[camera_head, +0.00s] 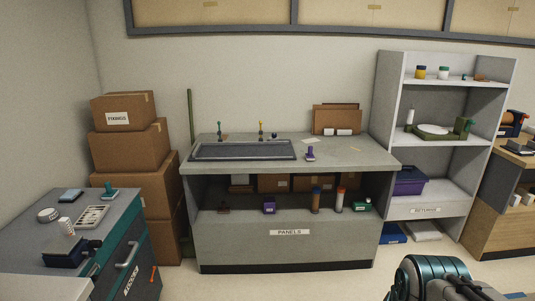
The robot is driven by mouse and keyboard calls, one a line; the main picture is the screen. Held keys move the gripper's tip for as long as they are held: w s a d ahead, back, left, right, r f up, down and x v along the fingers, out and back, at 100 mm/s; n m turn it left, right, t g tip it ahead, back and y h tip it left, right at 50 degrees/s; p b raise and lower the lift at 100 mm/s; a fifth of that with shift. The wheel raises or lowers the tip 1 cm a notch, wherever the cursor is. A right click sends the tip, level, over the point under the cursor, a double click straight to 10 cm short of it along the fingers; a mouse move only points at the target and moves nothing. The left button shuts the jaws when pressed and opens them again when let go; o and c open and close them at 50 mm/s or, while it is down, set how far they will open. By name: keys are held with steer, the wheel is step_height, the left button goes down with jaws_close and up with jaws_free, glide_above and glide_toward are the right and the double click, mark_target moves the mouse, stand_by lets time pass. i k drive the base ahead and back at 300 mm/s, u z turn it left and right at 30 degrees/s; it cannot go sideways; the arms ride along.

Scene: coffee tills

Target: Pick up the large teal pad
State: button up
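I cannot tell from this view which teal item is the large pad. A rounded grey and teal part of my arm shows at the bottom right, far from the cabinet. My gripper's fingers are not in view.
The left cabinet (128,226) also holds a pale tray (91,217), round white items and a dark block (64,254). Stacked cardboard boxes (135,150) stand behind it. A grey workbench (290,239) is in the middle, grey shelves (432,208) right. Floor in front of the bench is clear.

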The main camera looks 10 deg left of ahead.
mark_target(110, 193)
steer(key=u, duration=0.25)
steer(key=i, duration=1.6)
steer(key=u, duration=1.15)
steer(key=i, duration=1.6)
steer(key=u, duration=1.1)
steer(key=i, duration=0.7)
steer(key=u, duration=0.25)
